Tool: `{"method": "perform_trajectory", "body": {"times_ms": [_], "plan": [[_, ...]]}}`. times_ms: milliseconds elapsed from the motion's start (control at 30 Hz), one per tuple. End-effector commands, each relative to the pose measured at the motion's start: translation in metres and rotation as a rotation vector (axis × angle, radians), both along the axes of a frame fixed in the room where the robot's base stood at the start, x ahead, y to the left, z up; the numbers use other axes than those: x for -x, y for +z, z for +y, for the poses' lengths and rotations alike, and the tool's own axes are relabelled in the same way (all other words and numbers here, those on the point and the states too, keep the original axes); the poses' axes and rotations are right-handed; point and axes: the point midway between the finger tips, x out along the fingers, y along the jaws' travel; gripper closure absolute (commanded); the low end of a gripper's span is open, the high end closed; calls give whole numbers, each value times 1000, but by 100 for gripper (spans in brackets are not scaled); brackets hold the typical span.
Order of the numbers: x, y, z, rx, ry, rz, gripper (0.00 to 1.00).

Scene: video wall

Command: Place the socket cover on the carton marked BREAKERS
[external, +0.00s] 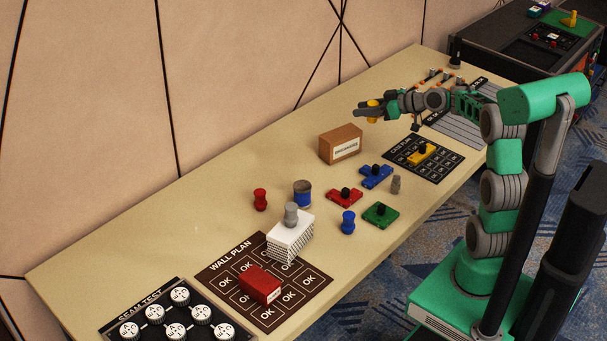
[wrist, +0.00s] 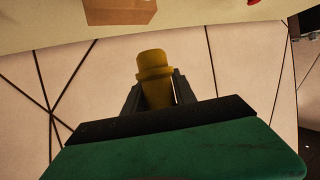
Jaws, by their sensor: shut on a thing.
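My gripper (external: 368,108) is shut on a yellow flanged, knob-like piece (external: 373,109), which may be the socket cover. In the wrist view the yellow piece (wrist: 154,80) stands between the two dark fingers of my gripper (wrist: 156,92). The brown carton (external: 340,142) stands on the table with a white label on its front, whose small print looks like BREAKERS. My gripper is in the air behind and to the right of the carton, apart from it. The carton (wrist: 118,11) shows at the top edge of the wrist view.
A white stack (external: 289,238) with a grey knob (external: 291,213) on it and a red box (external: 260,285) stand on the WALL PLAN mat (external: 220,275). Several coloured pieces, including a blue one (external: 376,176), lie before the carton. The table left of the carton is clear.

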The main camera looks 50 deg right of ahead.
Motion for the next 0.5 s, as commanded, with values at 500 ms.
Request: {"method": "perform_trajectory", "body": {"times_ms": [500], "plan": [[-50, -4, 6, -4, 78, 5, 100]]}}
